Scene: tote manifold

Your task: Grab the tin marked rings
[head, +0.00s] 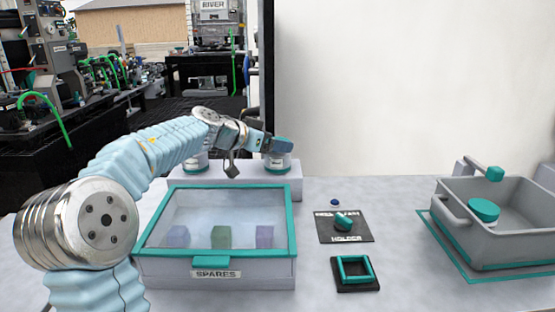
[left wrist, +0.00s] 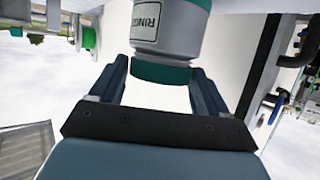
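The tin marked RINGS (left wrist: 168,28) is grey-white with a teal band, and its label is partly cut off in the left wrist view. In the head view a tin (head: 278,166) stands at the right end of a pale raised block, partly hidden by my left gripper (head: 282,145). In the left wrist view my left gripper (left wrist: 161,66) is open, with a finger on each side of the tin's teal end. Narrow gaps seem to show beside the tin; I cannot tell whether either finger touches it. My right gripper is not in view.
Another tin (head: 195,163) stands on the block (head: 230,179), partly behind my left arm. A lidded SPARES box (head: 215,271) with a teal frame stands in front. A black HOLDER mat (head: 363,229), a small teal-edged square (head: 356,287) and a grey tote (head: 510,249) lie to the right.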

